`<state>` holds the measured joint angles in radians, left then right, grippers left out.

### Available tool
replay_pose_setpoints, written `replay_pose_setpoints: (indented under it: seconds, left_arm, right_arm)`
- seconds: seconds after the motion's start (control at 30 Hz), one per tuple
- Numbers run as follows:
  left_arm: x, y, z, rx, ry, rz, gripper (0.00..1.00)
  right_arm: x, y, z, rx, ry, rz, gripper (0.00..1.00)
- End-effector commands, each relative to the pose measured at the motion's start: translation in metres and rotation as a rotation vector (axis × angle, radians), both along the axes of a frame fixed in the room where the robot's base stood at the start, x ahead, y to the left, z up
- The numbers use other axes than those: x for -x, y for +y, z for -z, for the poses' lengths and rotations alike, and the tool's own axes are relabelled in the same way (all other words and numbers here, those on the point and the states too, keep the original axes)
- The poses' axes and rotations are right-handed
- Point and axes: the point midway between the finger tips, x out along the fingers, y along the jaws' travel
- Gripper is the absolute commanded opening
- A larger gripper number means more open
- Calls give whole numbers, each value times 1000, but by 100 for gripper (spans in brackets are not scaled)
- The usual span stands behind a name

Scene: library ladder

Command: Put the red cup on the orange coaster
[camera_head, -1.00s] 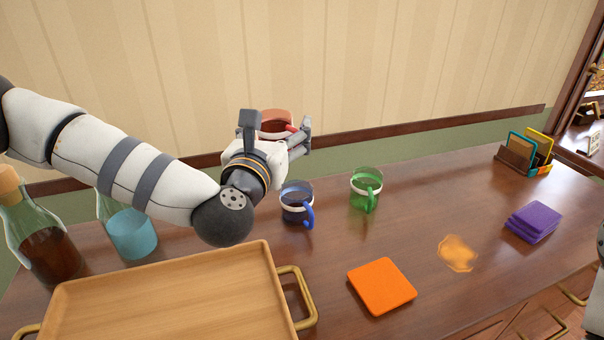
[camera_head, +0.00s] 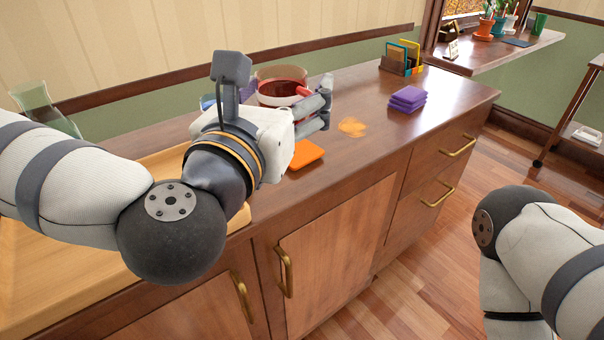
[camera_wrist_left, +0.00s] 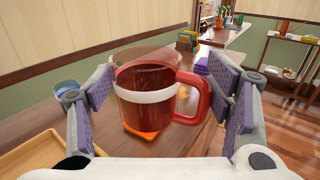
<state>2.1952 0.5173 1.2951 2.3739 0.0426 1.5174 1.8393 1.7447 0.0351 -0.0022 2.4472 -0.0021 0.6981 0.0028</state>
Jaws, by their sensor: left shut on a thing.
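The red cup (camera_head: 281,88) is glass with a white band and a red handle, and it holds a dark red liquid. My left gripper (camera_head: 300,104) is shut on the red cup and holds it upright above the counter. In the left wrist view the red cup (camera_wrist_left: 147,92) sits between the two finger pads, handle to the right. The orange coaster (camera_head: 306,154) lies flat on the counter, partly hidden behind my left gripper. In the left wrist view the orange coaster (camera_wrist_left: 141,132) shows below and behind the cup. My right arm is at the lower right, its gripper out of view.
The wooden tray (camera_head: 70,262) lies at the left, partly behind my arm. A glass bottle (camera_head: 40,108) stands behind it. An orange spill (camera_head: 352,127) and stacked purple coasters (camera_head: 407,99) are right of the orange coaster. A letter holder (camera_head: 401,60) stands farther back.

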Motion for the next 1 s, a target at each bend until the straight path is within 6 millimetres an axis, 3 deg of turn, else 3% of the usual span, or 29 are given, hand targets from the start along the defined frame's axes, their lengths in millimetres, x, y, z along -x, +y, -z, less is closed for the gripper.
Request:
replay_pose_setpoints:
  seconds: [0.13, 0.4, 0.53, 0.77, 0.9, 1.0]
  left_arm:
    - [-13, -3, 6, 1, -3, 6, 40]
    - [-97, -5, 48, -2, -1, 6, 40]
    - [-120, -6, 78, -2, -1, 8, 40]
    - [-139, -6, 99, 0, -3, 9, 40]
    - [-139, -6, 125, -2, -2, 10, 40]
    - [-138, -7, 127, 1, -7, 10, 40]
  right_arm:
    - [3, 0, 4, 0, 9, -1, 40]
    - [10, 0, 13, 0, 34, -1, 40]
    - [15, 0, 19, 0, 48, -3, 40]
    - [17, 0, 22, 0, 56, -3, 40]
    - [19, 0, 24, 0, 62, -3, 40]
    - [19, 0, 24, 0, 62, -3, 40]
